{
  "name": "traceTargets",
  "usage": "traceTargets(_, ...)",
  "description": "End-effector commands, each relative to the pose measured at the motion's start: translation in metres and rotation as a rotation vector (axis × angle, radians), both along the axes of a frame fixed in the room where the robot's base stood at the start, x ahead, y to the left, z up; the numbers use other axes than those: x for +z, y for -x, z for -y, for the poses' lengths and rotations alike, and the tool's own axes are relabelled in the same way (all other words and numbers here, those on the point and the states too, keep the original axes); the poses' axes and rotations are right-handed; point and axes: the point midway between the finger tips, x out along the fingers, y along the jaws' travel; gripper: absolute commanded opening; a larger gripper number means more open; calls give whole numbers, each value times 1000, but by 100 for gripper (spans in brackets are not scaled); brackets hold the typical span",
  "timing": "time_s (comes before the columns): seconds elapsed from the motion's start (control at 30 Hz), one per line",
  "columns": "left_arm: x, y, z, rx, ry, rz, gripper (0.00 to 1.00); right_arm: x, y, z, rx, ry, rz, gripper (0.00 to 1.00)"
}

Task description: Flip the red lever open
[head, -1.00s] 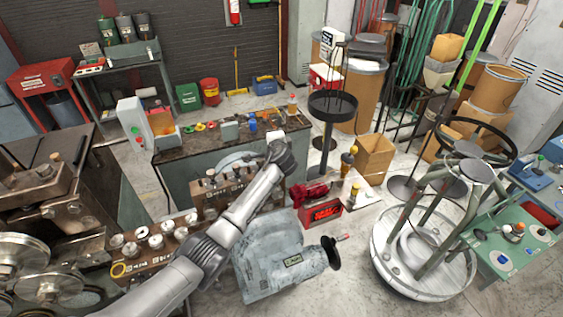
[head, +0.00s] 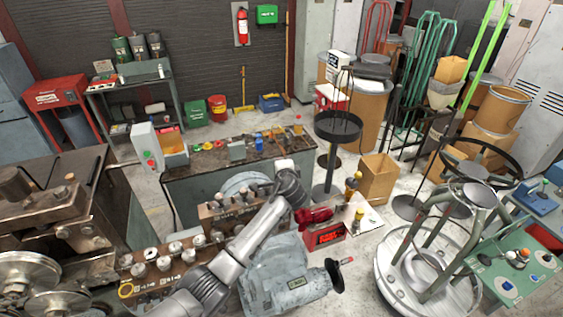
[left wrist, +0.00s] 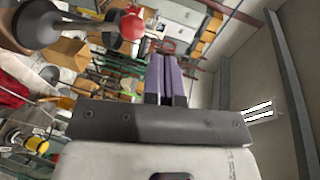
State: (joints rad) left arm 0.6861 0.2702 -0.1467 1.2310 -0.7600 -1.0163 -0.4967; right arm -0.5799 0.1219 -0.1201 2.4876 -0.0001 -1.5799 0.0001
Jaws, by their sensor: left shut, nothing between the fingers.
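The red lever tip (head: 347,260) shows in the head view as a small red end beside a black round knob (head: 333,276), at the right end of the grey-blue machine housing (head: 285,275). In the left wrist view a red ball (left wrist: 131,27) on a rod stands next to a dark round knob (left wrist: 38,22) at the upper left. My left gripper (left wrist: 167,60) is shut and empty, its two purple fingers side by side. The red ball is left of and apart from the fingers in that view. In the head view my left fingers cannot be made out. My right gripper is not in view.
A red box (head: 327,237) stands behind the housing. The workbench (head: 190,180) lies further back, with a cardboard box (head: 378,178) to its right. A round metal stand (head: 385,275) is right of the housing, with floor between them.

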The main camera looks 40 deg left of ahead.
Motion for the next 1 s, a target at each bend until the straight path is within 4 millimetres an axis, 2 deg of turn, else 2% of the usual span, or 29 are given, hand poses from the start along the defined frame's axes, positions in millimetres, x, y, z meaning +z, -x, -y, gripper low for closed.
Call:
traceTargets(0.13, 9, 16, 17, -2, 1, 4, 0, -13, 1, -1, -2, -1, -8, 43)
traceTargets(0.5, 38, 45, 46, -2, 0, 2, 0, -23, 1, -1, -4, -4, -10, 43)
traceTargets(1.0, 46, 52, 53, -2, 0, 0, 0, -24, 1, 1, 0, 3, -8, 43)
